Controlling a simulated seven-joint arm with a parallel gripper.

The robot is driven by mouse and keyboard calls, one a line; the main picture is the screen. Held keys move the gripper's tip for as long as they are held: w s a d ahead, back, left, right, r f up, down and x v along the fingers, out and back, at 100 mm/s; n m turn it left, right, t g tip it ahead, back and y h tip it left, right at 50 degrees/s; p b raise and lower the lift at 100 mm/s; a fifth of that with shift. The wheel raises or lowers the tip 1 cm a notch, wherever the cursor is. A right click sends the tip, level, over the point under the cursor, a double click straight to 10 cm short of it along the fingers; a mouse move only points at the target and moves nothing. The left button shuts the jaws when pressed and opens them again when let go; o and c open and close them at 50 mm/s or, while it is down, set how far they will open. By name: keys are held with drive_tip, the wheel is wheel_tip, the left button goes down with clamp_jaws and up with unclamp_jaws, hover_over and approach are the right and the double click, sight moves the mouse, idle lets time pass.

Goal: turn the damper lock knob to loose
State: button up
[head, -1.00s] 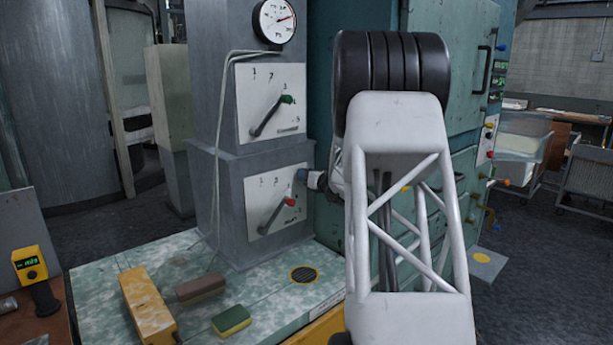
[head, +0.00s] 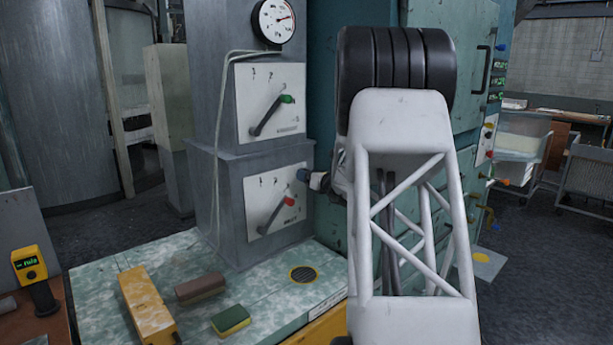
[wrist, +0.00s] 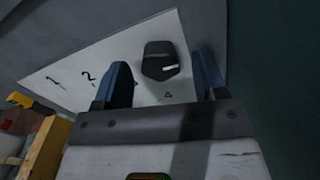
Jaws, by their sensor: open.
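A black knob (wrist: 161,61) with a white mark sits on a white numbered panel (wrist: 60,75) in the wrist view. My gripper (wrist: 162,78) is open, with one blue finger on each side of the knob. Gaps show between the fingers and the knob, and I see no clear contact. In the head view my gripper (head: 304,175) is at the upper right corner of the lower white panel (head: 258,188). The knob is hidden there. Which setting the white mark stands for cannot be read.
A red-tipped lever (head: 280,210) is on the lower panel and a green-tipped lever (head: 272,115) on the upper one. A round gauge (head: 276,21) is above. A teal cabinet (head: 328,110) stands close behind my arm.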

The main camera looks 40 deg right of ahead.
drive_tip(key=s, duration=0.6)
drive_tip(key=shift+s, duration=0.15)
idle(0.5)
